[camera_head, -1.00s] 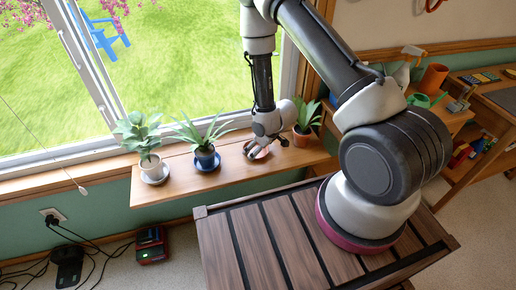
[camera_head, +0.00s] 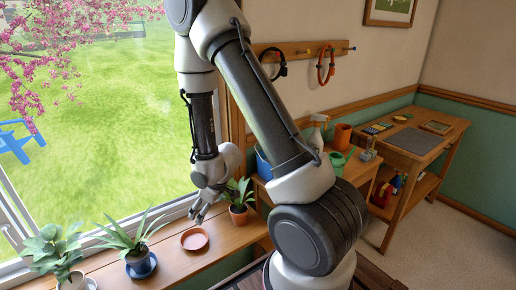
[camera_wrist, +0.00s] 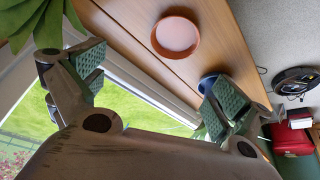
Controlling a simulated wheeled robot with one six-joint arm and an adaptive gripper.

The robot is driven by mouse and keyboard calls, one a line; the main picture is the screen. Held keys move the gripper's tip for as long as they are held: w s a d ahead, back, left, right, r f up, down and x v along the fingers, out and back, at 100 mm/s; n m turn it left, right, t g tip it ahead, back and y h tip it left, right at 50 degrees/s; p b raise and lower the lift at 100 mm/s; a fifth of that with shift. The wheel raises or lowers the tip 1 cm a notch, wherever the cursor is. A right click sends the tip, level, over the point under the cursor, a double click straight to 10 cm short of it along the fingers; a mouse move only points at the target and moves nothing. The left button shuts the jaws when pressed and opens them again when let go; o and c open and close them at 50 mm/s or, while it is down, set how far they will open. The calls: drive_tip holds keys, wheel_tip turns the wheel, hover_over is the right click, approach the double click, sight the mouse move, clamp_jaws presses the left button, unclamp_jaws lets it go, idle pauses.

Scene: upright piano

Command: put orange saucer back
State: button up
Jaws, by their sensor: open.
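The orange saucer (camera_head: 194,239) lies empty on the wooden window shelf (camera_head: 180,262), between the plant in the blue pot and the plant in the terracotta pot. It also shows in the wrist view (camera_wrist: 176,37), with a pale inner face and an orange rim. My gripper (camera_head: 198,218) is just above and beside the saucer, close to the terracotta pot (camera_head: 239,214). In the wrist view my gripper (camera_wrist: 150,90) has its green-padded fingers spread wide with nothing between them. The saucer is apart from both fingers there.
A side table with a green watering can (camera_head: 338,160) and an orange pot (camera_head: 342,137) is at right.

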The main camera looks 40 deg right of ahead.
drive_tip(key=s+d+r+m+h, duration=0.1)
drive_tip(key=s+d+r, duration=0.15)
drive_tip(key=r, duration=0.45)
drive_tip(key=s+d+r+m, duration=0.1)
drive_tip(key=d+r, duration=0.2)
drive_tip(key=r, duration=0.5)
drive_tip(key=s+d+r+m+h, duration=0.1)
drive_tip(key=s+d+r, duration=0.1)
drive_tip(key=r, duration=0.5)
drive_tip(key=s+d+r+m, duration=0.1)
drive_tip(key=s+r, duration=0.5)
drive_tip(key=s, duration=0.2)
drive_tip(key=s+d+r+m, duration=0.1)
drive_tip(key=s+r+m, duration=0.1)
drive_tip(key=s+r, duration=0.4)
drive_tip(key=s, duration=0.3)
drive_tip(key=shift+s+d, duration=0.15)
drive_tip(key=shift+d, duration=0.1)
